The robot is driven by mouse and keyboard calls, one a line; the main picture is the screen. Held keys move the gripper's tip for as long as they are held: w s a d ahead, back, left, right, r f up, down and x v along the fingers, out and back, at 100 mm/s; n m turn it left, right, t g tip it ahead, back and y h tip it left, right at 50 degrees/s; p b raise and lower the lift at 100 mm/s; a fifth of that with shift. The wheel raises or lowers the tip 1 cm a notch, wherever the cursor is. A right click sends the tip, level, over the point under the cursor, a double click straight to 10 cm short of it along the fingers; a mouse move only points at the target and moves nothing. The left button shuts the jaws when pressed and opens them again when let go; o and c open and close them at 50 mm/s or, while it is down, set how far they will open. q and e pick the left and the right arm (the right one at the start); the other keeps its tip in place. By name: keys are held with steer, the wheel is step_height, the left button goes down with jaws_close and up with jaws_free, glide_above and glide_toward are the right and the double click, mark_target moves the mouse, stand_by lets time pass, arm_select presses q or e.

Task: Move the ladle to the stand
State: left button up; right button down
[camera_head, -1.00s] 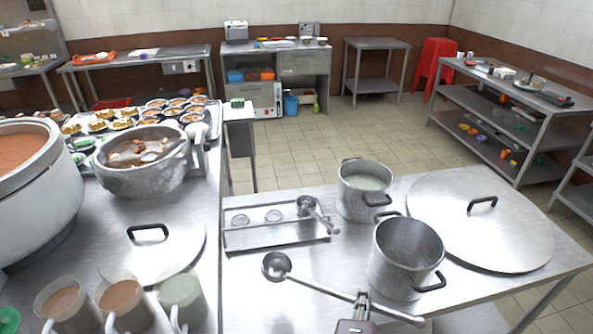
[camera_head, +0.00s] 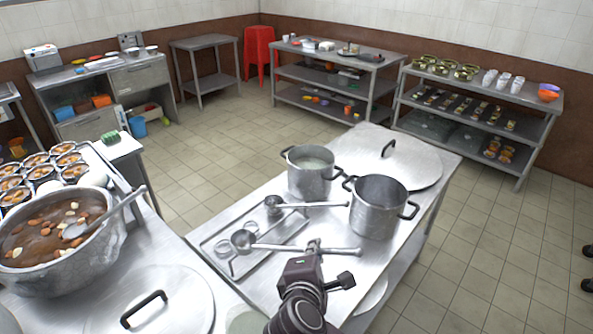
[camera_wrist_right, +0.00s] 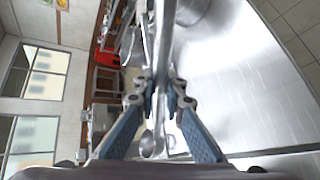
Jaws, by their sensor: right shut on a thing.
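My right gripper (camera_head: 315,246) is shut on the handle of a steel ladle (camera_head: 290,247). The ladle's round bowl (camera_head: 243,240) points left and is over the near part of the stand, a shallow steel tray (camera_head: 285,229) with round places in it. I cannot tell whether the bowl touches the tray. A second ladle (camera_head: 274,203) has its bowl at the tray's far end, its handle reaching right. In the right wrist view the blue-grey fingers (camera_wrist_right: 161,84) close on the handle (camera_wrist_right: 164,35). My left gripper is out of view.
A pot with white content (camera_head: 312,172) and an empty pot (camera_head: 378,208) stand right of the tray, close to the handles. A large lid (camera_head: 400,172) lies behind them. A big stew pot (camera_head: 55,245) and another lid (camera_head: 160,305) are on the left counter.

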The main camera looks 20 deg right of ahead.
arm_select(q)
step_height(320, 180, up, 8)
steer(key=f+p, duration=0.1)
steer(key=p, duration=0.5)
arm_select(e)
steer(key=w+d+r+n, duration=0.1)
steer(key=w+r+n, duration=0.15)
steer(key=w, duration=0.75)
steer(key=w+d+r+n, duration=0.1)
steer(key=w+r, duration=0.2)
steer(key=w, duration=0.7)
arm_select(q)
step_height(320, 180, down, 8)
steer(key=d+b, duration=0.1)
steer(key=b, duration=0.7)
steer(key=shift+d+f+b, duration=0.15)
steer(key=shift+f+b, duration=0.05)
steer(key=shift+b, duration=0.15)
arm_select(e)
step_height(320, 180, down, 11)
steer(key=shift+d+r, duration=0.15)
steer(key=shift+d, duration=0.05)
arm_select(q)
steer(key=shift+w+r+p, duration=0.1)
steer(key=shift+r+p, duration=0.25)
arm_select(e)
steer(key=shift+m, duration=0.25)
